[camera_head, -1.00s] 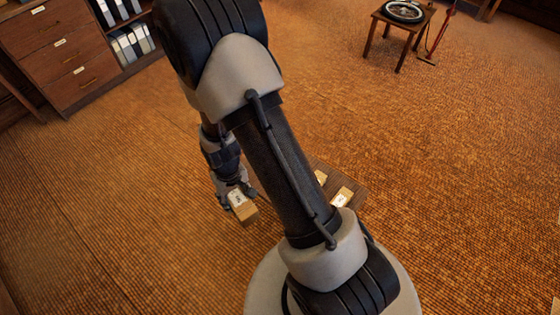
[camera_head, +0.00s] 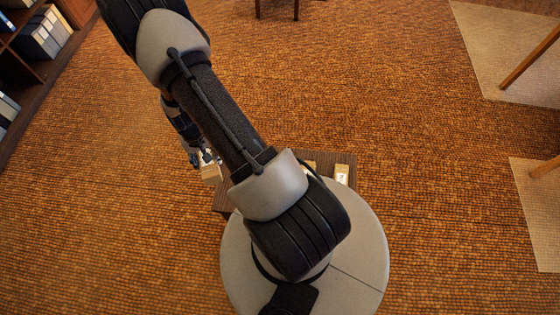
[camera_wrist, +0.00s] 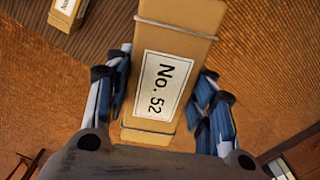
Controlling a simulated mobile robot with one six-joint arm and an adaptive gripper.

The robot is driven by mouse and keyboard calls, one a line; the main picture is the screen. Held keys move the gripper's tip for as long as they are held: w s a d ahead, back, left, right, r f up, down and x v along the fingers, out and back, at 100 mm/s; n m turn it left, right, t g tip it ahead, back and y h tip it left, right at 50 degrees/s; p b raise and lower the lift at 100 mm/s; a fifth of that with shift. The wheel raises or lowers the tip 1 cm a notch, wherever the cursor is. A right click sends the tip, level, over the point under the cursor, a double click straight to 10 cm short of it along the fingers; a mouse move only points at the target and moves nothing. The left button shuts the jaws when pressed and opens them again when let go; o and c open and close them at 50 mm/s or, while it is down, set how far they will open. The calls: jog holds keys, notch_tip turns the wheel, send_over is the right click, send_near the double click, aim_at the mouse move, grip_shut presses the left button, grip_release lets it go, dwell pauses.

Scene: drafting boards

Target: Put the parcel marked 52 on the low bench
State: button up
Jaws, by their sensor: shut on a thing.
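The parcel marked No. 52 (camera_wrist: 158,85) is a brown box with a white label and a pale band. My gripper (camera_wrist: 164,74) is shut on its two sides in the wrist view. In the head view, the held parcel (camera_head: 210,173) is left of my arm, with my gripper (camera_head: 203,159) just above it. A low dark wooden top (camera_head: 224,197), apparently the low bench, lies beside and partly behind my arm. The parcel appears by its left edge; I cannot tell its height above it. The wooden top (camera_wrist: 110,22) also shows at upper left in the wrist view.
Another labelled parcel (camera_head: 342,174) is on the wooden top's right part, with one more partly hidden by my arm. A parcel (camera_wrist: 67,12) also shows in the wrist view. Shelves (camera_head: 45,75) stand at left. Pale mats (camera_head: 515,50) lie at right. Open carpet surrounds the wooden top.

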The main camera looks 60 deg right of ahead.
jog(key=s+d+f+m+b, duration=0.1)
jog(key=s+d+f+m, duration=0.2)
jog(key=d+f+m, duration=0.45)
jog(key=f+b, duration=0.2)
jog(key=f, duration=0.4)
jog(key=d+f+n+b, duration=0.1)
jog(key=f+b, duration=0.1)
jog(key=f, duration=0.4)
jog(key=f+n+b, duration=0.1)
jog(key=f+b, duration=0.2)
jog(key=f, duration=0.3)
jog(key=shift+w+d+f, duration=0.2)
jog(key=shift+d+f, duration=0.05)
jog(key=shift+d, duration=0.1)
jog(key=shift+f, duration=0.15)
jog(key=o, duration=1.4)
